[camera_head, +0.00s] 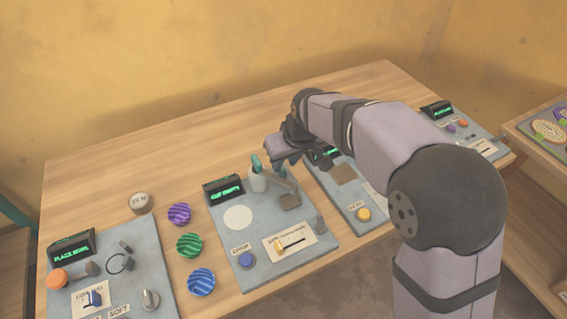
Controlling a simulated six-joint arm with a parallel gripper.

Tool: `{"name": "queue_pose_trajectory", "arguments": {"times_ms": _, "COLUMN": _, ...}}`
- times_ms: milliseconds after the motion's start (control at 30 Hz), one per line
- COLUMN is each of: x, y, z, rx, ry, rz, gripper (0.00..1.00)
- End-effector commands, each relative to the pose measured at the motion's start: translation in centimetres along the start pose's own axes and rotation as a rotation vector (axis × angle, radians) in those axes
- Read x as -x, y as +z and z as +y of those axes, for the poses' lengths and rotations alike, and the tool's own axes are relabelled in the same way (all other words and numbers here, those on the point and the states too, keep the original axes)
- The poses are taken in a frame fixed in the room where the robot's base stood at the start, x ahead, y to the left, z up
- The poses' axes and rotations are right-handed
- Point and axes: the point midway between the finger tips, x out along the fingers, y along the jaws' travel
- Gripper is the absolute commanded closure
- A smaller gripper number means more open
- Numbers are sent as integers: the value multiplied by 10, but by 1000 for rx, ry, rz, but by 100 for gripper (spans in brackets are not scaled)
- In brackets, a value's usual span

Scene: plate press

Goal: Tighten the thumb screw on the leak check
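My gripper (281,158) hangs over the back of the middle grey panel (232,262), beside a small pale container (258,182) with a teal part at its top. Its fingers are small and partly hidden by my wrist, so I cannot tell whether they are open or shut, or touching anything. I cannot make out which panel is the leak check. No thumb screw can be picked out with certainty.
A left panel (135,262) holds an orange knob (57,279) and a grey knob (150,299). My arm partly covers a panel with a yellow button (364,213). The table's back left is clear.

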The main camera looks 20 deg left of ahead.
Motion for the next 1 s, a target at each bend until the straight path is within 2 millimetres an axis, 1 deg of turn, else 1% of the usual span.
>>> {"name": "queue_pose_trajectory", "arguments": {"times_ms": 33, "x": -7, "y": 1, "z": 0, "rx": 0, "ry": -1, "rz": -4, "gripper": 73}}
{"name": "queue_pose_trajectory", "arguments": {"times_ms": 100, "x": -14, "y": 0, "z": 0, "rx": 0, "ry": -1, "rz": -3, "gripper": 73}}
{"name": "queue_pose_trajectory", "arguments": {"times_ms": 233, "x": -24, "y": 0, "z": 0, "rx": 0, "ry": -1, "rz": -1, "gripper": 73}}
{"name": "queue_pose_trajectory", "arguments": {"times_ms": 367, "x": -29, "y": 0, "z": 0, "rx": 0, "ry": -1, "rz": -1, "gripper": 73}}
{"name": "queue_pose_trajectory", "arguments": {"times_ms": 600, "x": -29, "y": 0, "z": 0, "rx": 0, "ry": 0, "rz": 0, "gripper": 73}}
{"name": "queue_pose_trajectory", "arguments": {"times_ms": 633, "x": -29, "y": 0, "z": 0, "rx": 0, "ry": 0, "rz": 0, "gripper": 77}}
{"name": "queue_pose_trajectory", "arguments": {"times_ms": 667, "x": -29, "y": 0, "z": 0, "rx": 0, "ry": 0, "rz": 0, "gripper": 85}}
{"name": "queue_pose_trajectory", "arguments": {"times_ms": 700, "x": -29, "y": 0, "z": 0, "rx": 0, "ry": 0, "rz": 0, "gripper": 94}}
{"name": "queue_pose_trajectory", "arguments": {"times_ms": 733, "x": -29, "y": 0, "z": 0, "rx": 0, "ry": 0, "rz": 0, "gripper": 100}}
{"name": "queue_pose_trajectory", "arguments": {"times_ms": 1000, "x": -29, "y": 0, "z": 0, "rx": -6, "ry": 2, "rz": 0, "gripper": 100}}
